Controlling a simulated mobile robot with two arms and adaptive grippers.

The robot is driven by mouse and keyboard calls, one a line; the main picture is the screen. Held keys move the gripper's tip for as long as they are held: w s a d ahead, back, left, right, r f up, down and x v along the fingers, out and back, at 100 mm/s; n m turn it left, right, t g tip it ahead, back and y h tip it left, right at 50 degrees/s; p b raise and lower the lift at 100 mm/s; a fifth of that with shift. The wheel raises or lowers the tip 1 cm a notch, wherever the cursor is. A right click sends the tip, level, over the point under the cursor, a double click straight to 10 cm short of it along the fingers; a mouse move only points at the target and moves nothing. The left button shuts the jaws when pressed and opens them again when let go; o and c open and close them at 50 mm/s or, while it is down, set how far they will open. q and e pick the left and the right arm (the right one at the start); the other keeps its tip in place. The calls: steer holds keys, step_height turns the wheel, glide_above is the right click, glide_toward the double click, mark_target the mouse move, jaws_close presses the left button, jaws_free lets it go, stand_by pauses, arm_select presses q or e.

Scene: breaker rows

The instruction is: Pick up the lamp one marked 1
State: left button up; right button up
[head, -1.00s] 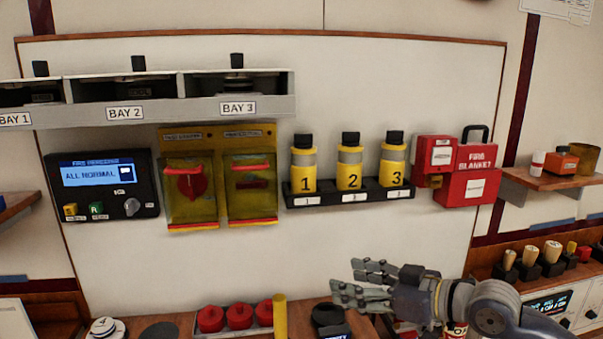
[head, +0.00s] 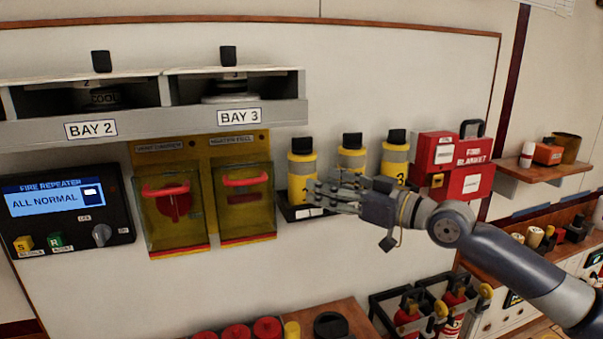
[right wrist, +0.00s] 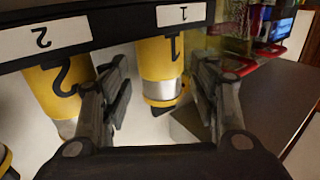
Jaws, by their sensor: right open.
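Lamp one (head: 301,165) is a yellow cylinder with a grey band and black cap. It stands upright at the left end of the black wall rack (head: 291,213). Lamp two (head: 351,160) and lamp three (head: 395,158) stand to its right. My right gripper (head: 325,192) is in front of lamps one and two and hides their lower parts. In the right wrist view, which is upside down, lamp one (right wrist: 158,58) shows between the open fingers of my gripper (right wrist: 163,75), with no clear contact. Lamp two (right wrist: 58,90) is outside the left finger. My left gripper is out of view.
A yellow panel with two covered red handles (head: 242,200) is left of the rack. The BAY shelf (head: 150,122) juts out above left. Below are extinguishers (head: 455,300) and several red knobs (head: 236,331).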

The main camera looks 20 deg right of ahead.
mark_target(304, 180)
steer(key=shift+x, duration=0.9)
steer(key=p+x, duration=0.3)
steer(key=x, duration=0.1)
steer(key=shift+w+a+f, duration=0.1)
steer(key=shift+w+a, duration=0.1)
steer(key=shift+w, duration=0.05)
steer(key=shift+w+a+f+p, duration=0.1)
steer(key=shift+w+a+p, duration=0.05)
steer(key=shift+w+p, duration=0.15)
steer(key=shift+f, duration=0.1)
steer(key=shift+s, duration=0.1)
steer(key=shift+c, duration=0.3)
steer(key=c, duration=0.9)
steer(key=shift+c, duration=0.8)
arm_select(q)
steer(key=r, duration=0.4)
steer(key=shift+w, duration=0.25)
